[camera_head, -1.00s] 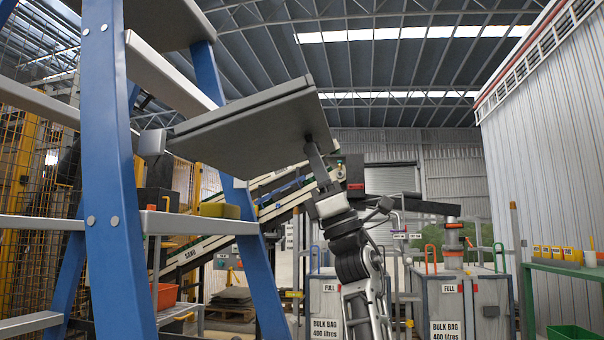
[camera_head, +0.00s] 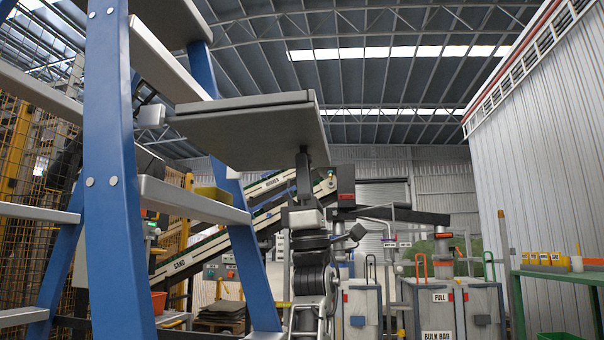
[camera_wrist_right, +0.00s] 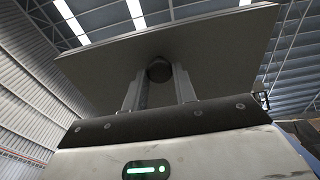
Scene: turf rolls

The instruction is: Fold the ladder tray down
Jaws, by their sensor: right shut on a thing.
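The ladder tray (camera_head: 250,135) is a flat grey panel hinged at its left end to the blue stepladder (camera_head: 108,190). It sticks out to the right and is close to level, with its right end slightly higher. My right gripper (camera_head: 304,165) is under the tray's right part, pointing up. In the right wrist view the gripper (camera_wrist_right: 158,85) is shut on a round dark knob (camera_wrist_right: 159,69) on the underside of the tray (camera_wrist_right: 215,62). The tray's top face is hidden from below. My left gripper is not in view.
The ladder's grey treads (camera_head: 190,198) lie left of my right arm. Behind stand a conveyor (camera_head: 215,245), grey bulk bag bins (camera_head: 455,305) and a green bench (camera_head: 560,275) at the right. The space right of the tray is open.

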